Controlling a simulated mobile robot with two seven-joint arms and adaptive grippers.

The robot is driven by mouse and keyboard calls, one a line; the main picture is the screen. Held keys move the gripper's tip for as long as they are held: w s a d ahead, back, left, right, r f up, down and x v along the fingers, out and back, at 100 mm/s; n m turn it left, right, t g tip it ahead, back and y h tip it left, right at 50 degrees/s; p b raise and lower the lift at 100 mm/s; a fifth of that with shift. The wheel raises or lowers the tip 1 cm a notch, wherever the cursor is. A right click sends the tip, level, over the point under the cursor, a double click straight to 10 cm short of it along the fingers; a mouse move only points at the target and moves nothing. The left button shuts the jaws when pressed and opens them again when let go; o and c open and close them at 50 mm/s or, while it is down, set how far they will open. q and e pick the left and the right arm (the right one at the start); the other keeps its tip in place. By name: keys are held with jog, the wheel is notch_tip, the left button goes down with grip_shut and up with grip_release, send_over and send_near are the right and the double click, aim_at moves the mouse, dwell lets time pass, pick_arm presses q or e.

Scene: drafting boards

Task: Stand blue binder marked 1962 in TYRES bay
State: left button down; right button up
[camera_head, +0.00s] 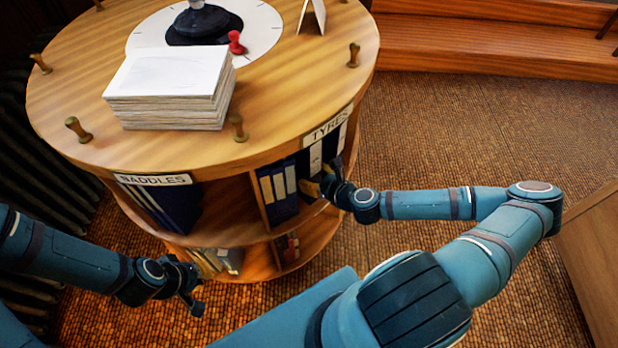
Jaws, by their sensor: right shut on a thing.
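The TYRES bay (336,146) is an opening in the round wooden stand, under a white TYRES sign (327,124). Dark blue binders with pale spine labels stand upright in and beside it. My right gripper (322,180) is at the bay's mouth, shut on a dark blue binder (316,162) that looks upright. The fingers partly cover it, and I cannot read 1962 on any spine. I cannot tell how deep the held binder sits. My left gripper (192,290) hangs empty in front of the stand at the lower left. Its finger gap is unclear.
Left of TYRES, blue binders (278,192) stand behind a divider. The SADDLES bay (212,205) holds leaning blue binders and bare space. A paper stack (170,82), a red pin (236,42) and wooden pegs are on top. A wooden panel (598,250) stands at right.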

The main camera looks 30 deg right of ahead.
jog(key=shift+w+f, duration=0.1)
jog(key=shift+f, duration=0.45)
pick_arm(q)
jog(key=shift+w+a+f, duration=0.1)
jog(key=shift+w+f, duration=0.25)
jog(key=shift+f, duration=0.15)
pick_arm(e)
jog(key=shift+r, duration=0.1)
jog(key=o, duration=1)
jog(key=shift+s, duration=0.2)
